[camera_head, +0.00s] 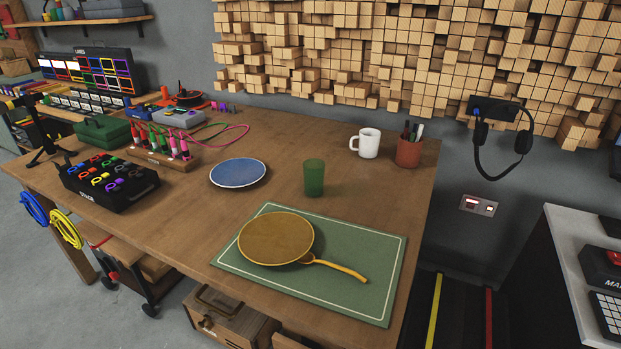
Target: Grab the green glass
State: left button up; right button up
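The green glass (314,178) stands upright on the wooden table (185,205). It is just behind the green mat (350,299), right of the blue plate (238,172) and left of and nearer than the white mug (366,143). Nothing touches it and no part of it is hidden. Neither of my grippers shows in the head view.
A yellow pan (276,238) lies on the mat, its handle pointing right. A reddish-brown pen cup (408,153) stands by the mug. A black tray (109,180) and cabled electronics crowd the table's left side. Bare wood surrounds the glass.

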aim_at(314, 179)
jog(key=z, duration=0.95)
jog(key=j+z, duration=1.05)
jog(key=k+l, duration=0.05)
jog(key=l, duration=0.05)
